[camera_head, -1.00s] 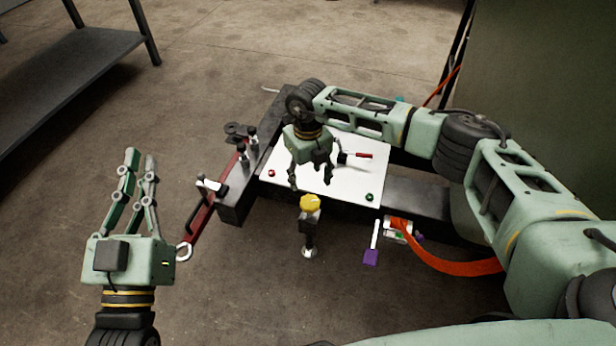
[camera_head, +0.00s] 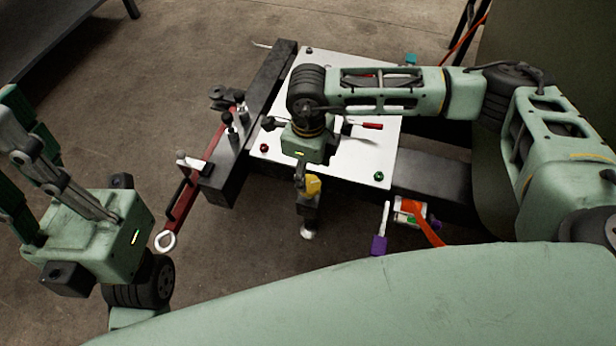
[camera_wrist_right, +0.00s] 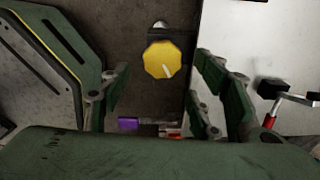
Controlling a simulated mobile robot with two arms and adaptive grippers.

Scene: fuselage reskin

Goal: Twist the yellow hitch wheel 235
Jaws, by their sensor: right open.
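The yellow hitch wheel (camera_head: 313,186) is a many-sided knob on top of a dark upright post in front of the white panel. In the right wrist view, the yellow wheel (camera_wrist_right: 162,59) shows its face with a white mark, between my finger pairs but apart from them. My right gripper (camera_head: 303,172) is open and points down just behind and above the wheel; its fingers are largely hidden in the head view. My left gripper (camera_head: 20,125) is empty at the left, its fingers apart and pointing up-left, far from the wheel.
A white panel (camera_head: 377,147) lies on a dark frame (camera_head: 432,185) behind the wheel. A red bar (camera_head: 187,198) with a ring end stands left. A purple-ended lever (camera_head: 379,245) and an orange strap (camera_head: 428,228) are right of the post.

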